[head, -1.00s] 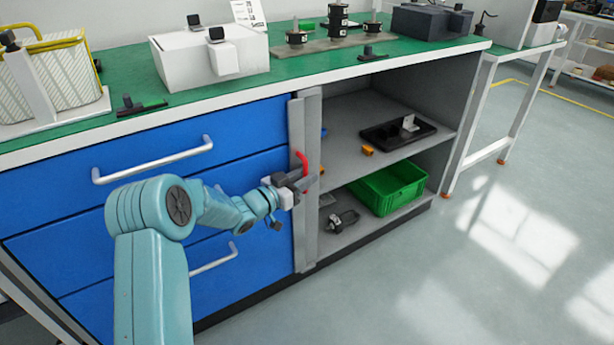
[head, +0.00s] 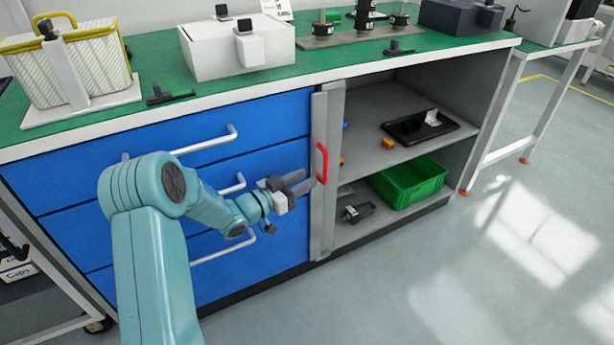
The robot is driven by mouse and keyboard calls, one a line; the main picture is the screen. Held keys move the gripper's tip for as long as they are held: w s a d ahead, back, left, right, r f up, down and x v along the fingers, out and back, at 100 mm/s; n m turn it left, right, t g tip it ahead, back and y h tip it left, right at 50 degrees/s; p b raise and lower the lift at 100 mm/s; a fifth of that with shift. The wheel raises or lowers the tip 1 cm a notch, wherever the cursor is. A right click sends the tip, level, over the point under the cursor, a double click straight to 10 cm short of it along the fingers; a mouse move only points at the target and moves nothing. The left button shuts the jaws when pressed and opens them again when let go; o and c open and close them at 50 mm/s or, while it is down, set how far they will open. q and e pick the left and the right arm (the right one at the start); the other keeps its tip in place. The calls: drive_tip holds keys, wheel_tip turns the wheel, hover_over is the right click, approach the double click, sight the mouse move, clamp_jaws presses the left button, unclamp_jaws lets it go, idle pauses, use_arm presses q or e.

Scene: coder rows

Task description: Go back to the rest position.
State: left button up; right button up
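My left gripper (head: 306,179) is in front of the blue drawers, just left of the red handle (head: 322,164). The red handle is on the grey sliding door panel (head: 328,225), which stands at the left side of the open shelf compartment. My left arm comes in from the lower left and is bent at the elbow. My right gripper is not in view.
Blue drawers with silver handles (head: 205,140) are close behind my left arm. The green worktop (head: 160,70) holds a basket (head: 90,72), a white box (head: 205,55) and parts. The shelves hold a black tray (head: 455,127) and a green crate (head: 432,190). The floor at right is clear.

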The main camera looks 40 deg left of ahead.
use_arm(q)
drive_tip(key=shift+d, duration=0.1)
idle(0.3)
